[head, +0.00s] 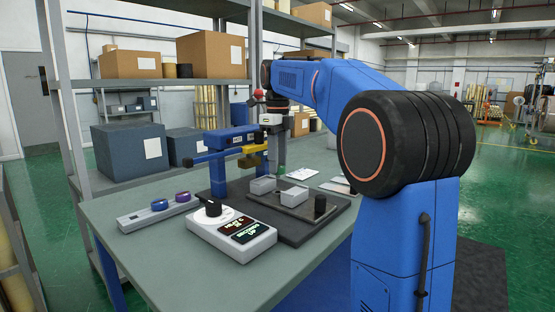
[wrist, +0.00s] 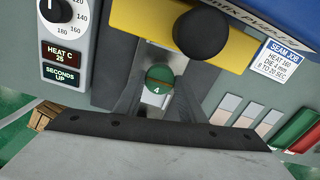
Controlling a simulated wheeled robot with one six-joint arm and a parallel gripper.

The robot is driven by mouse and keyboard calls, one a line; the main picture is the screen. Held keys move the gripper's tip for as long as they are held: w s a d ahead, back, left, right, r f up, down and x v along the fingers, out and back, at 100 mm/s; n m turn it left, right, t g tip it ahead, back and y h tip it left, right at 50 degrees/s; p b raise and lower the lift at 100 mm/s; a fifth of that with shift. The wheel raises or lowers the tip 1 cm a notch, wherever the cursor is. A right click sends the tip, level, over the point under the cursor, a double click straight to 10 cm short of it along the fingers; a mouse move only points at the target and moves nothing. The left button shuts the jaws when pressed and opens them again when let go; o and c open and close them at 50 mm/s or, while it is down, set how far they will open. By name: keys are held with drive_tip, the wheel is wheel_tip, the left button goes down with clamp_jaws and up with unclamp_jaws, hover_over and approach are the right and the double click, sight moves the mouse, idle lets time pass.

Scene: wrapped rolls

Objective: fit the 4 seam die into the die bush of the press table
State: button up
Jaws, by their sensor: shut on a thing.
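The 4 seam die, with a green round top marked "4" (wrist: 157,88), sits between the two fingers of my gripper (wrist: 158,98) in the wrist view. My gripper is shut on it. In the head view my gripper (head: 280,158) points down over the press table, beside the yellow press arm (head: 252,157). The blue press post (head: 217,177) stands to its left. The dark press base (head: 288,232) lies on the bench. I cannot make out the die bush; the gripper and die may hide it.
A control box (head: 232,232) with a dial stands at the front; its display reads "HEAT C 25" in the wrist view. A rack with blue and purple rings (head: 160,205) lies left. A seam job card (wrist: 278,60) reads die 4 mm.

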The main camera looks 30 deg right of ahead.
drive_tip(key=shift+f, duration=2.05)
drive_tip(key=shift+f, duration=0.15)
drive_tip(key=shift+f, duration=0.9)
drive_tip(key=o, duration=1.3)
wheel_tip(320, 180, up, 18)
drive_tip(key=shift+f, duration=0.25)
